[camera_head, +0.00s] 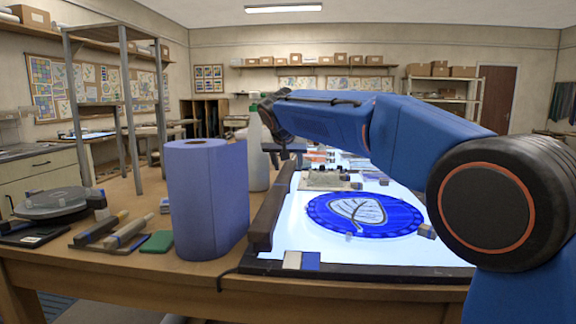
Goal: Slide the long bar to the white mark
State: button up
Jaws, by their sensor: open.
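The long bar (270,205) is dark brown and lies lengthwise along the left edge of the lit panel (300,225), running away from me. A small white mark (292,260) sits at the near left corner of the panel, beside a blue square (311,261). The near end of the bar is just behind and left of the white mark. My gripper (286,155) is open beyond the far end of the bar, small and dark below my wrist. Its fingertips are hard to make out, and I see nothing held in it.
A blue disc with a white leaf (362,212) lies on the panel, right of the bar. A large blue-violet roll (208,200) stands close left of the bar, with a pale bottle (258,160) behind. Tools and a green pad (157,242) lie further left.

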grip_shut()
jog(key=shift+d, duration=1.8)
grip_release()
jog(key=shift+s, duration=0.1)
